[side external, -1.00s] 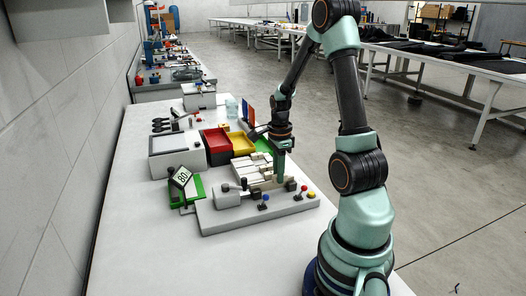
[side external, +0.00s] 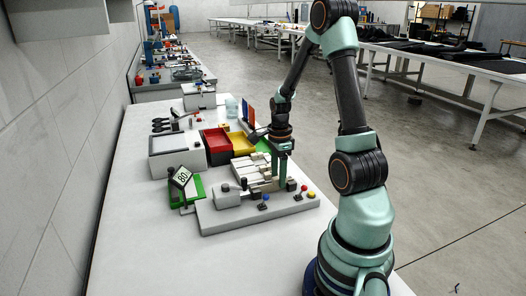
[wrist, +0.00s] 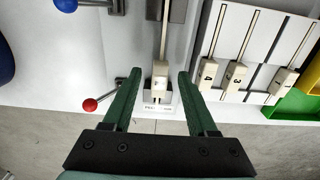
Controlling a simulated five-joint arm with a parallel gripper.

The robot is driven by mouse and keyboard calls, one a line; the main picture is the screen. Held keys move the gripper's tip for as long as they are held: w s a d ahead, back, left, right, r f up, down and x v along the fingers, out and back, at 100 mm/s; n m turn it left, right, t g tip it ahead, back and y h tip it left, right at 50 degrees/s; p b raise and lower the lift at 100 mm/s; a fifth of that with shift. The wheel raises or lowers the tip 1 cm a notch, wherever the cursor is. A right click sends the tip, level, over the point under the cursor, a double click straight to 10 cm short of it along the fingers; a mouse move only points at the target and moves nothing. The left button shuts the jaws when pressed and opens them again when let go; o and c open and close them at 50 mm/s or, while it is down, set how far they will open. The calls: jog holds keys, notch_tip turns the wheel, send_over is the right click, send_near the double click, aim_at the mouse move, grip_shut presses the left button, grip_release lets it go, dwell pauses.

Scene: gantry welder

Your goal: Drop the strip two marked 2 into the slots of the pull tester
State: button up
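My gripper (side external: 281,170) is over the pull tester (side external: 228,218), a grey bench unit with lever knobs. In the wrist view its two green fingers (wrist: 158,98) are spread, one on each side of a thin strip with a pale tag (wrist: 160,70), with a gap on both sides. The strip lies along the middle of the tester and runs up to a dark grey block (wrist: 178,10). The mark on its tag is too small to read. I cannot tell how fully its ends sit in the slots.
Several other tagged strips lie in a pale rack (wrist: 228,45) right of the tester, beside green and yellow bins (wrist: 292,104). A red-knobbed lever (wrist: 90,104) stands close to the left finger. A blue knob (wrist: 66,5) is farther up. A display reading 80 (side external: 182,178) stands left of the tester.

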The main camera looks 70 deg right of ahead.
jog(key=shift+r, duration=0.1)
notch_tip(320, 180, up, 12)
dwell(0.5)
jog(key=w+a+r+n+t, duration=0.1)
jog(key=a+r+n+t, duration=0.1)
jog(key=a+n, duration=1.1)
jog(key=w+a+r+n+t, duration=0.2)
jog(key=a+r+n, duration=0.3)
jog(key=a+n, duration=0.7)
jog(key=shift+a+n+t, duration=0.35)
jog(key=shift+n+t, duration=0.45)
jog(key=shift+n, duration=0.2)
jog(key=shift+w, duration=0.1)
